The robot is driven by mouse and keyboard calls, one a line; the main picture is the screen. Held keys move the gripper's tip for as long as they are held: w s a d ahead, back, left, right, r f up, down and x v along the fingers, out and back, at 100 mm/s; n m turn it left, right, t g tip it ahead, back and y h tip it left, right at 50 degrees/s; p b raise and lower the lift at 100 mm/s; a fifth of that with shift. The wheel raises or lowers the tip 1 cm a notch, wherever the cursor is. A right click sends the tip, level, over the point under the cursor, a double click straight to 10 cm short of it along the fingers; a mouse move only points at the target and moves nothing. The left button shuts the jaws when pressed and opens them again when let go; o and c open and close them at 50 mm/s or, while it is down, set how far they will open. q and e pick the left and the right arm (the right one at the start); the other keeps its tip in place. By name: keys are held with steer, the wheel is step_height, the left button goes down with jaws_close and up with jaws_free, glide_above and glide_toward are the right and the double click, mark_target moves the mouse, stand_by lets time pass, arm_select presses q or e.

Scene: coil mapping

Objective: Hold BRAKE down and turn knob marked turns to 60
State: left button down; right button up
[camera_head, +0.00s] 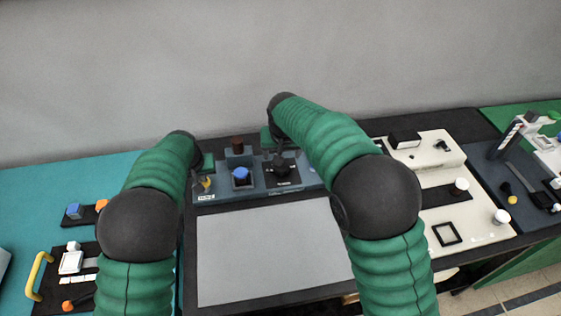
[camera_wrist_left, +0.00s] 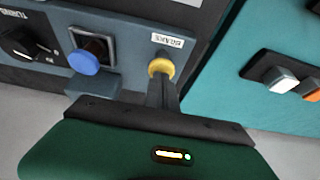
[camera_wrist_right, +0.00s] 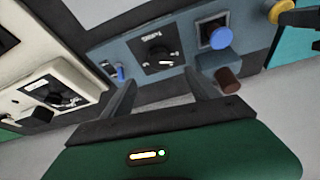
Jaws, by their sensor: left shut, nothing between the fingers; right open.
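The yellow BRAKE button (camera_wrist_left: 160,67) sits beside its white label (camera_wrist_left: 168,40) on the blue-grey panel; it also shows in the head view (camera_head: 207,184). My left gripper (camera_wrist_left: 161,80) is shut and empty, its tips at the yellow button. How far the button is pressed I cannot tell. The black knob marked TURNS (camera_wrist_right: 159,56) has a white pointer line; it also shows in the head view (camera_head: 281,171). My right gripper (camera_wrist_right: 161,82) is open, its fingers spread before the knob and apart from it. The scale numbers are too small to read.
A blue button (camera_wrist_right: 219,38) stands between knob and BRAKE. A brown cylinder (camera_wrist_right: 228,80) sticks out near my right gripper's finger. A blue item (camera_wrist_right: 120,73) is on the knob's other side. A cream panel (camera_head: 466,220) stands at the right; a grey mat (camera_head: 265,250) lies in front, clear.

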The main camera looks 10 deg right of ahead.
steer(key=x, duration=1.1)
steer(key=shift+f, duration=0.2)
steer(key=c, duration=1.4)
steer(key=shift+o, duration=0.2)
